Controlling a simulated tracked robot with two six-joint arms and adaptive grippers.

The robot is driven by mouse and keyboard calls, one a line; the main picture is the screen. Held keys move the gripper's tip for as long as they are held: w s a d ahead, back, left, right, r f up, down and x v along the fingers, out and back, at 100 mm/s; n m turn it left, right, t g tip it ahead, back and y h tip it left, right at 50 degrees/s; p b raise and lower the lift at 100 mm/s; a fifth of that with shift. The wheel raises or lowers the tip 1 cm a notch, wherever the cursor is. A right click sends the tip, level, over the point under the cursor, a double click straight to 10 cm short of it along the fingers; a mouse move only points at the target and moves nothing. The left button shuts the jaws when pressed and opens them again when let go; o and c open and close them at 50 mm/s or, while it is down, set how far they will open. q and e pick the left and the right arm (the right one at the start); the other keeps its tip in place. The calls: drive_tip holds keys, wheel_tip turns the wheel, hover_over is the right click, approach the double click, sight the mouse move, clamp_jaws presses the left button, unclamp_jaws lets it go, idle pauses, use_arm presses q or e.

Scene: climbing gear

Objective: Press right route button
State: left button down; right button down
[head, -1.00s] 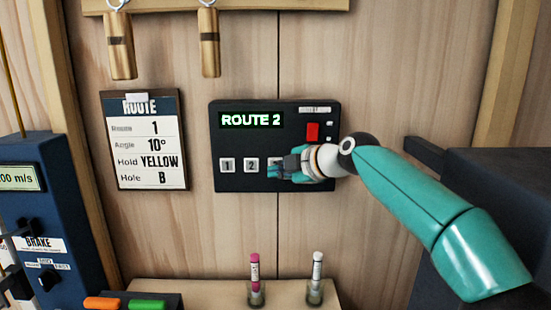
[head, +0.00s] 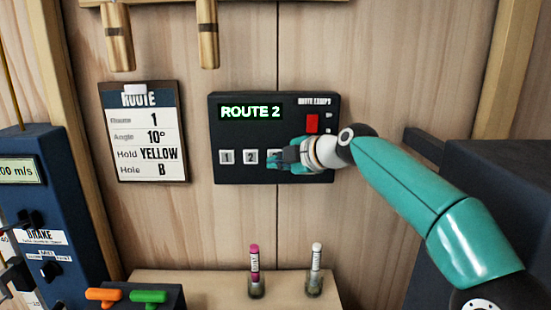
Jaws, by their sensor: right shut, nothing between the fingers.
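The black route panel (head: 232,137) is on the wooden wall, with a green-lit display (head: 251,112) reading ROUTE 2. A third button is mostly hidden behind my gripper. My right gripper (head: 279,161) is shut and empty, in front of the panel just right of button 2. I cannot tell whether it touches the panel. A route card (head: 141,133) to the left reads Route 1, Angle 10°, Hold YELLOW, Hole B. My left gripper is out of view.
A blue brake unit (head: 35,195) stands at the left. Orange (head: 103,295) and green (head: 148,296) handles sit low at the left. Pink (head: 254,260) and white (head: 316,258) markers stand upright on a wooden shelf (head: 205,285). Wooden pieces (head: 117,40) hang above.

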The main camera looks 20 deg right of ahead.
drive_tip(key=shift+w+r, duration=0.1)
idle(0.5)
drive_tip(key=shift+w+d+p, duration=0.1)
drive_tip(key=shift+w+p, duration=0.15)
drive_tip(key=shift+p, duration=0.1)
drive_tip(key=shift+w+d+p, duration=0.1)
drive_tip(key=shift+w+p, duration=0.25)
idle(0.5)
idle(0.4)
drive_tip(key=shift+s+b, duration=0.4)
drive_tip(key=shift+b, duration=0.25)
drive_tip(key=shift+s+a, duration=0.2)
drive_tip(key=shift+s, duration=0.15)
